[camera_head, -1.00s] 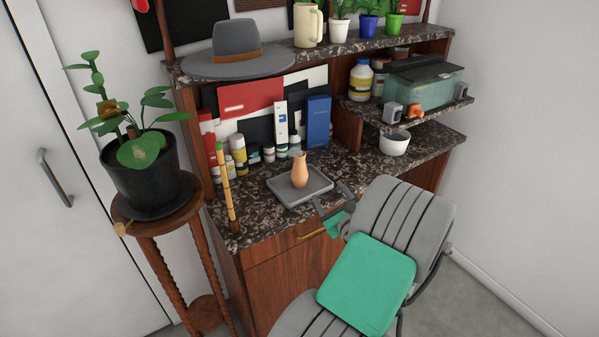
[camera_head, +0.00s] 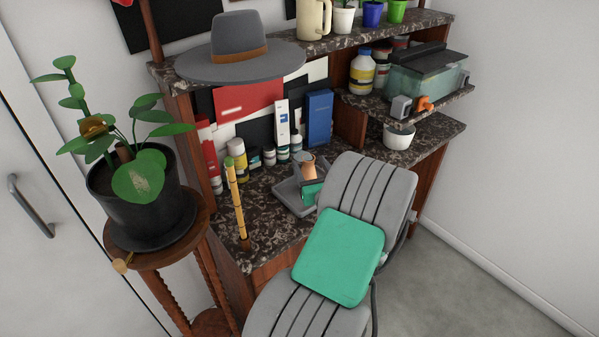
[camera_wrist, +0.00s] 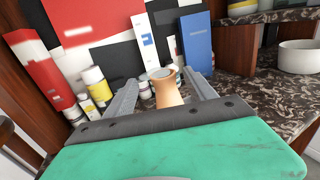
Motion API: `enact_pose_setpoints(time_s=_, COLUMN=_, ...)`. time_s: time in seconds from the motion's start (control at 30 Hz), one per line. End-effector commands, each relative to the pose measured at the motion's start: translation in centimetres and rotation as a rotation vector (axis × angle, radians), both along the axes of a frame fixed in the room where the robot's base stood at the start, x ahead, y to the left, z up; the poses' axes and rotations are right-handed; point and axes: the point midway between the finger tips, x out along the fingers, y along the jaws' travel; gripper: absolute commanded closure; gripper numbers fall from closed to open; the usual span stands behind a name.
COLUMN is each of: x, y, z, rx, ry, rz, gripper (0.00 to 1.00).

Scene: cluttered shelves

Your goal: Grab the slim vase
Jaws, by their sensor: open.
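In the wrist view the vase (camera_wrist: 166,90) shows ahead, between the two grey fingers of my gripper (camera_wrist: 163,82). My gripper is open, one finger on each side of the vase. The green gripper body hides the vase's base, and I cannot tell whether a finger touches it.
Small jars (camera_head: 283,154) and a blue box (camera_head: 319,117) stand behind the vase. A bamboo stick (camera_head: 236,203) stands left of the tray. A white bowl (camera_head: 399,136) is to the right. A potted plant (camera_head: 143,210) is on a stand at left. A shelf overhangs the counter.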

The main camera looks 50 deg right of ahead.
Motion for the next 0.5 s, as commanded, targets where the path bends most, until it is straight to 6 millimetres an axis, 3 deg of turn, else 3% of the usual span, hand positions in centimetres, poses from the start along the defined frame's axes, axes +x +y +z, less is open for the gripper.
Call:
enact_pose_setpoints(time_s=0.33, x=4.5, y=-3.4, z=-0.3, rx=-0.002, ry=0.000, rz=0.001, gripper=0.35)
enact_pose_setpoints(time_s=0.5, x=5.3, y=-4.0, z=-0.6, rx=0.000, ry=0.000, rz=0.000, gripper=0.35)
